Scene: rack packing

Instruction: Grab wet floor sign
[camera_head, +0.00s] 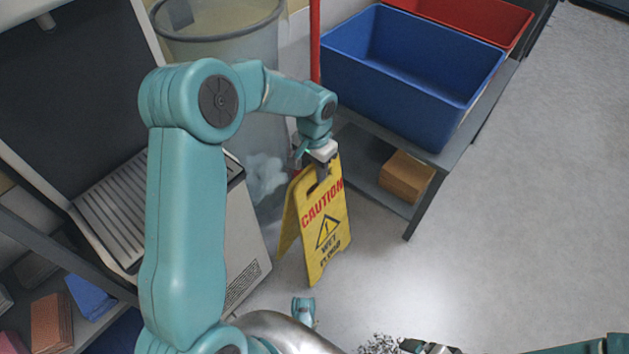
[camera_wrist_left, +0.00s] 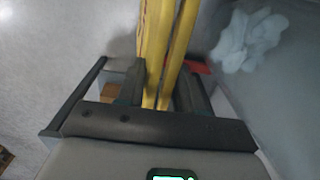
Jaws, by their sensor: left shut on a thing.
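The yellow wet floor sign (camera_head: 326,232) is an A-frame with "CAUTION WET FLOOR" lettering and a warning triangle. It is upright with its two panels slightly spread, below my left gripper (camera_head: 322,168). My left gripper is shut on the top of the sign. In the left wrist view, the two yellow panels (camera_wrist_left: 168,50) run up from between the dark fingers (camera_wrist_left: 157,90). Whether the sign's feet touch the floor, I cannot tell. My right gripper (camera_head: 430,347) shows only partly at the bottom edge, and its jaw state is unclear.
A blue bin (camera_head: 415,75) and a red bin (camera_head: 480,20) stand on a grey shelf (camera_head: 365,150) with a brown box (camera_head: 406,176) below. A large grey bin (camera_head: 225,40) stands behind my arm. A grey machine (camera_head: 245,240) is left of the sign. The floor at right is clear.

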